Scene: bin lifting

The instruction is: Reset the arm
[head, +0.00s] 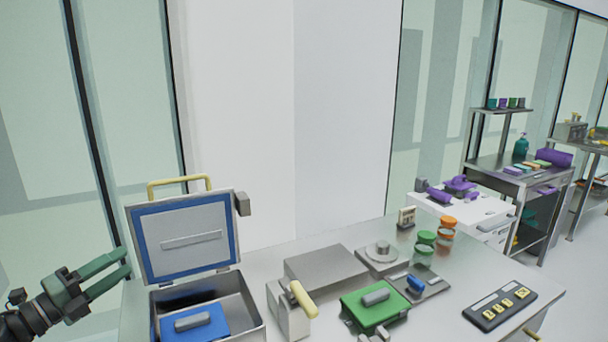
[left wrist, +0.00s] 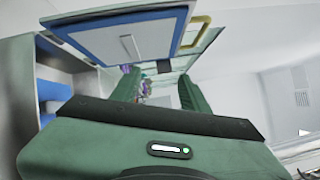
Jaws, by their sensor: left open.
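My left gripper (head: 118,272) comes in at the lower left of the head view. Its two green fingers are apart and nothing shows between them. It is just left of a metal bin (head: 253,318) whose blue-edged lid (head: 188,265) stands raised, with a yellow handle (head: 180,182) on top. A blue block with a grey grip (head: 205,322) lies inside the bin. In the left wrist view the gripper (left wrist: 160,88) is open, with the raised lid (left wrist: 95,35) close beyond the fingers.
On the table (head: 455,275) stand a grey box with a yellow lever (head: 290,310), a green block (head: 370,308), lidded jars (head: 424,250) and a dark keypad (head: 498,304). A white cabinet (head: 465,215) and metal shelves (head: 510,185) stand at the right. A wall and glass panels are behind.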

